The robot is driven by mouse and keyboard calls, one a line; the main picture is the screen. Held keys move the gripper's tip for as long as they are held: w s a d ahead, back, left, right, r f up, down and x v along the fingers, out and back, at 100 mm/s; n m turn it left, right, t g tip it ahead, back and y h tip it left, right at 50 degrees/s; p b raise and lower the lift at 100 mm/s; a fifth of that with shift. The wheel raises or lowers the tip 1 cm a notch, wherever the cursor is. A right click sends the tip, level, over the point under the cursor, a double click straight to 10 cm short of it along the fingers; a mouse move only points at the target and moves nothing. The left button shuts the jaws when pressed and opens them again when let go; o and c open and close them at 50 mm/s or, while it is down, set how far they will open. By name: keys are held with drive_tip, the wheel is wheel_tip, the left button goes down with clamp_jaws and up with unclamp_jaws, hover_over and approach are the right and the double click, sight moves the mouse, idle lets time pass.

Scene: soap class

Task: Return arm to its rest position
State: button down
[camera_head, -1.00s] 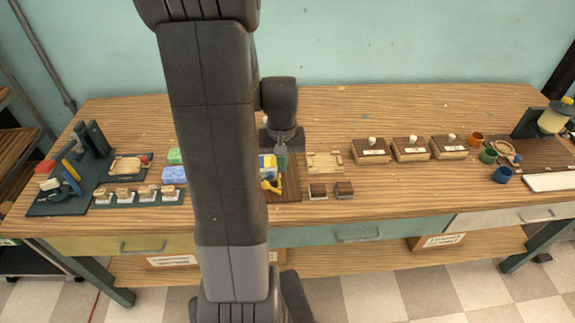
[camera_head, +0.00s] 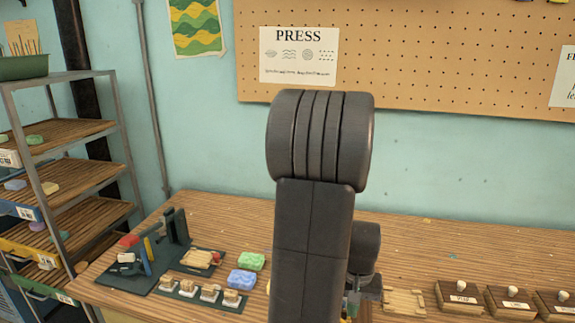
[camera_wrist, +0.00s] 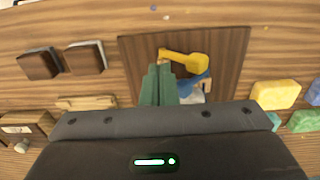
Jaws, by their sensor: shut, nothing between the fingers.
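My gripper (camera_wrist: 158,84) is shut and empty in the wrist view, its green fingers together. The fingers are above or beside a dark wooden board (camera_wrist: 226,52); I cannot tell if they touch anything. A yellow tool (camera_wrist: 185,61) and a blue thing (camera_wrist: 196,83) lie at the board, partly hidden by the fingers and the wrist housing. In the head view my dark arm stands upright and bent over the bench, and only a bit of my gripper (camera_head: 352,303) shows low at its right side.
The bench (camera_head: 420,235) holds green soap (camera_head: 251,261), blue soap (camera_head: 242,281), a row of stamps (camera_head: 210,293) and a dark green press stand (camera_head: 175,226) left of my arm. Lidded boxes (camera_head: 458,297) stand on the right. A shelf rack (camera_head: 85,180) stands at left.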

wheel_tip(320, 180, down, 2)
drive_tip(key=shift+a+b, duration=0.1)
drive_tip(key=shift+b, duration=0.35)
drive_tip(key=shift+r, duration=0.1)
wheel_tip(320, 180, up, 8)
drive_tip(key=p, duration=0.6)
wheel_tip(320, 180, down, 8)
drive_tip(key=b, duration=0.6)
drive_tip(key=shift+f, duration=0.2)
drive_tip(key=d, duration=0.2)
drive_tip(key=s+d, duration=0.1)
drive_tip(key=shift+d+r, duration=0.1)
drive_tip(key=shift+d, duration=0.25)
drive_tip(key=shift+s+d+f, duration=0.1)
drive_tip(key=shift+d+f, duration=0.2)
drive_tip(key=shift+d, duration=0.45)
